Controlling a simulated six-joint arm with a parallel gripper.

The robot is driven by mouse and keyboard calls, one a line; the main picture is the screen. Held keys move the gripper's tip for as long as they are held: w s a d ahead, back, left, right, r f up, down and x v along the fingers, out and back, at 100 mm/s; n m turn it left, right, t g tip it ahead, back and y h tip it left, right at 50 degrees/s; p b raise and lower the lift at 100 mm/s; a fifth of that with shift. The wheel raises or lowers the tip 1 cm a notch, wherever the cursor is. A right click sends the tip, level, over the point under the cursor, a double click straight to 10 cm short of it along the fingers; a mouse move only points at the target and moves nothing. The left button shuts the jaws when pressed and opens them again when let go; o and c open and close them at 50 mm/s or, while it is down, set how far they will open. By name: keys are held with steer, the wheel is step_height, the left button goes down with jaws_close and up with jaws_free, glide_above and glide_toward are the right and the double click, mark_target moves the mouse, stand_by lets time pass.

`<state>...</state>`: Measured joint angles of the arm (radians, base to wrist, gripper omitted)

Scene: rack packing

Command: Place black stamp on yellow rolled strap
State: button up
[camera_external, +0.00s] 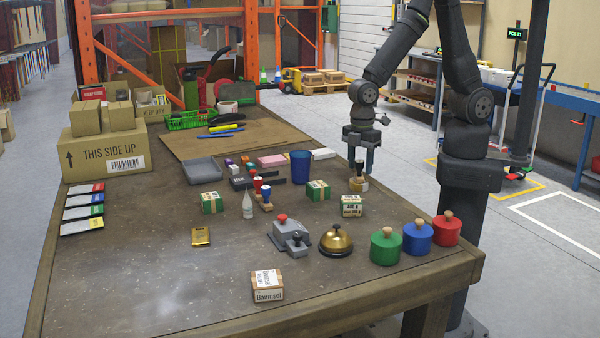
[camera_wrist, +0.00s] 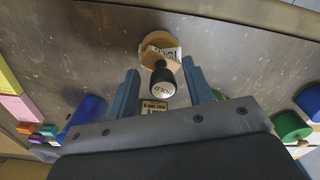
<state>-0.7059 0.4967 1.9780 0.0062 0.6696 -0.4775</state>
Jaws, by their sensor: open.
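The black stamp (camera_wrist: 163,82), with a round black knob and a wooden body with printed white sides, stands over a tan-yellow round roll (camera_wrist: 157,40), which looks like the rolled strap. In the external view the stamp (camera_external: 358,168) is small, partly hidden by my fingers, and appears to rest on the roll (camera_external: 359,186). Exact contact is hard to tell. My gripper (camera_external: 361,170) points down just above the roll. In the wrist view my gripper (camera_wrist: 160,72) has its fingers apart, one on each side of the stamp's knob, with gaps visible.
A small labelled box (camera_external: 352,206) stands just in front of the roll. A blue cup (camera_external: 300,168) and green-white box (camera_external: 318,190) stand to the left. Nearer are a brass bell (camera_external: 336,241) and green (camera_external: 386,247), blue and red knobbed cylinders.

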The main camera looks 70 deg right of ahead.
step_height(320, 180, up, 12)
steer(key=shift+r, duration=0.15)
stand_by(0.4)
step_height(320, 180, down, 12)
steer(key=shift+f, duration=0.25)
steer(key=shift+r, duration=0.8)
